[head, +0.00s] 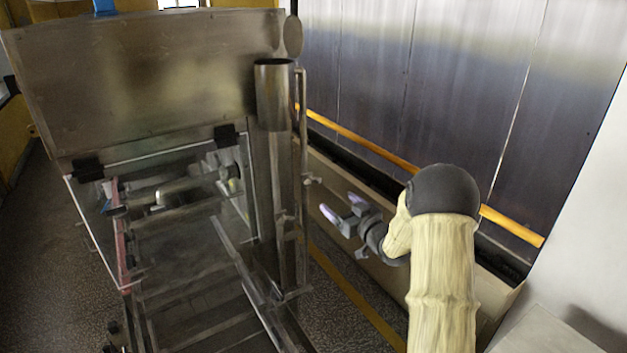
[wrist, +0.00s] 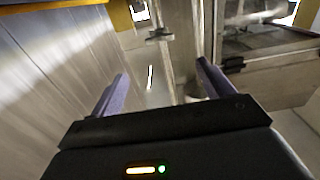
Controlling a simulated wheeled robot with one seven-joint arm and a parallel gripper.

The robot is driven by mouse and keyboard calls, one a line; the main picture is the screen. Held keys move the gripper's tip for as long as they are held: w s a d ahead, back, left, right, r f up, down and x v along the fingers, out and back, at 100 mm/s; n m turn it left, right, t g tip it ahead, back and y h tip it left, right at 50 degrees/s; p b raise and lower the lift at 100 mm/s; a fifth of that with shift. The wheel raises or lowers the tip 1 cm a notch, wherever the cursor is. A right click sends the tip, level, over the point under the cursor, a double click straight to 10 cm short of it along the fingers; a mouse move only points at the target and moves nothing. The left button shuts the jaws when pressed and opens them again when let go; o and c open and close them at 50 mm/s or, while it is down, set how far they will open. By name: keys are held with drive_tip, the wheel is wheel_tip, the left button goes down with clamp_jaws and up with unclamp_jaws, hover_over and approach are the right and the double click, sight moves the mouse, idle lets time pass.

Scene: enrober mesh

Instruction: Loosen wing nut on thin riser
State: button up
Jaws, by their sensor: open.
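The thin riser (head: 303,130) is a narrow upright metal pipe beside a thicker, open-topped pipe (head: 274,95) on the machine's right side. A small wing nut (head: 311,180) sticks out from the riser about halfway up. It also shows near the top centre of the wrist view (wrist: 159,34). My gripper (head: 340,207) is open and empty, to the right of and a little below the wing nut in the head view. In the wrist view my fingers (wrist: 162,72) point towards the nut, which lies beyond the tips, apart from them. The nut's fine shape is too small to tell.
The steel machine with its large hood (head: 150,75) and clear guard fills the left. A yellow rail (head: 365,145) and a beige low wall (head: 335,180) run behind my arm. Grey floor with a yellow line (head: 345,285) lies between machine and wall.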

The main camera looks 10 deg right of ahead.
sight(315, 182)
drive_tip(key=p+x, duration=0.6)
drive_tip(key=x, duration=0.9)
drive_tip(key=c, duration=1)
